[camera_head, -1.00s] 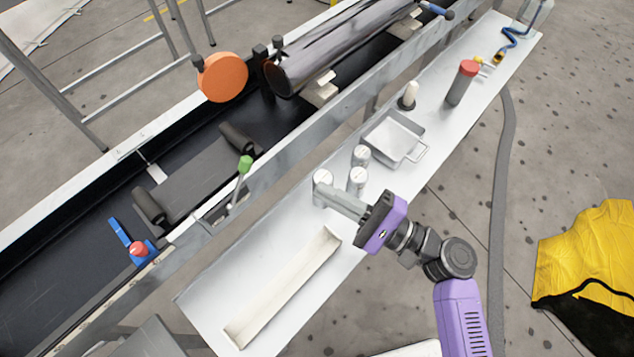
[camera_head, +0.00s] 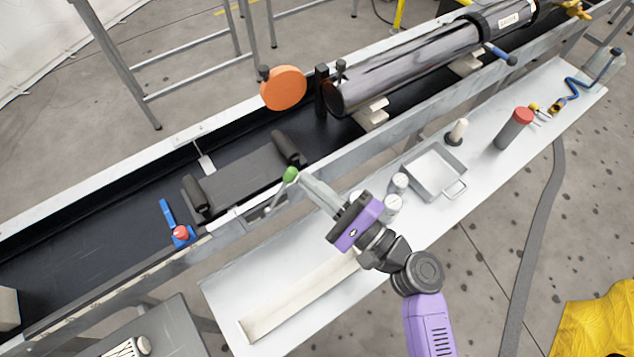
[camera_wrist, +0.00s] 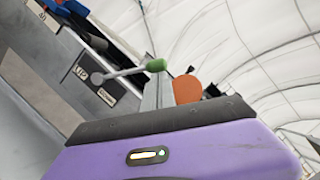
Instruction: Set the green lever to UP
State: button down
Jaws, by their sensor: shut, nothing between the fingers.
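The green lever has a round green knob (camera_head: 290,174) on a thin grey shaft, mounted on the near side rail of the long trough. In the head view the shaft slants up and right to the knob. My gripper (camera_head: 305,181) is shut and empty, its fingertips beside the knob on the right; I cannot tell whether they touch. In the wrist view the green knob (camera_wrist: 155,65) is just past the fingertips (camera_wrist: 157,84). The shaft runs left to a round pivot, near two small label plates (camera_wrist: 82,73); one seems to read UP.
An orange disc (camera_head: 283,88) and a dark cylinder (camera_head: 430,65) are on the trough. The white side table (camera_head: 235,285) holds white-topped cans (camera_head: 391,205), a metal tray (camera_head: 462,187) and a red-capped bottle (camera_head: 514,128). A red knob on a blue base (camera_head: 181,234) sits left of the lever.

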jog(key=shift+r, duration=0.1)
jog(key=shift+s+a+r+n, duration=0.15)
jog(key=shift+a+n, duration=0.05)
jog(key=shift+n, duration=0.2)
jog(key=s+a+r+n+g+h+p, duration=0.2)
jog(key=s+a+n+p, duration=0.2)
jog(key=a+n, duration=0.6)
jog(key=shift+s+r+n+g+h, duration=0.35)
jog(key=shift+s+n, duration=0.55)
jog(key=shift+s, duration=0.45)
jog(key=shift+s+f, duration=0.1)
jog(key=shift+f, duration=0.05)
jog(key=shift+p, duration=0.3)
